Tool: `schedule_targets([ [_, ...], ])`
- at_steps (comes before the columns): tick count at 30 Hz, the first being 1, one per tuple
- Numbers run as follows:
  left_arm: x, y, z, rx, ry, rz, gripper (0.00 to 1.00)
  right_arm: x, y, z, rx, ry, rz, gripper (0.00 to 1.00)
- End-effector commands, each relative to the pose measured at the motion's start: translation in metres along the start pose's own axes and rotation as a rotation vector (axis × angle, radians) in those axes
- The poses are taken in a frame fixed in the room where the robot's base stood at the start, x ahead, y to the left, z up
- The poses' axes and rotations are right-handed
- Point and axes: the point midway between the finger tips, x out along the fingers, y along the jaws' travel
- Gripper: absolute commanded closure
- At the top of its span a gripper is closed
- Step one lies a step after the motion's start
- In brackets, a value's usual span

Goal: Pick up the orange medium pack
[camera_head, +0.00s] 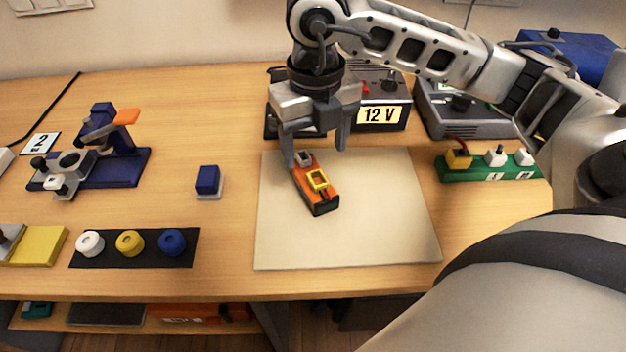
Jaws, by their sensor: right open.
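The orange medium pack (322,201) lies on the pale square mat (385,230), set at a slant, with a yellow frame-like part and a grey part on its top. My right gripper (316,158) comes down from above at the far end of the pack. Its fingers are apart, one at the pack's far left side and the other to the right, above the mat. I cannot tell whether the left finger touches the pack. My left gripper is not in view.
A 12 V box (381,114) stands behind my right gripper. A green block with plugs (488,168) is to the right. A small blue block (208,180), a blue fixture (115,165) and a black strip with three round caps (134,262) are to the left. The front of the mat is clear.

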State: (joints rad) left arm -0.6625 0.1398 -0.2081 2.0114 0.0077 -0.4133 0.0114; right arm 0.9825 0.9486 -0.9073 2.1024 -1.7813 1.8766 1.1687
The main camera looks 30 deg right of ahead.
Motion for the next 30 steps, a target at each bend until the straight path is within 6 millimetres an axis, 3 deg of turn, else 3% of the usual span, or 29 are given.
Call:
schedule_targets([
  [8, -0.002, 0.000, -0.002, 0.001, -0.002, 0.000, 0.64, 0.021, 0.000, 0.000, -0.002, 0.003, 0.000, 0.33],
  [16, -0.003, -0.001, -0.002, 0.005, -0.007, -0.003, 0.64, 0.060, 0.001, 0.002, -0.001, 0.003, 0.000, 0.33],
  [25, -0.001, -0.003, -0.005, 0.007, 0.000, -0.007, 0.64, 0.067, 0.002, 0.003, -0.002, -0.001, 0.002, 0.33],
  [26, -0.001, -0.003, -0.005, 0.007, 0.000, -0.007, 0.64, 0.067, 0.002, 0.003, -0.002, -0.001, 0.002, 0.38],
  [30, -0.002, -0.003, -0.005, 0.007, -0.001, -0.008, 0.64, 0.066, 0.002, 0.003, -0.002, -0.001, 0.002, 0.77],
])
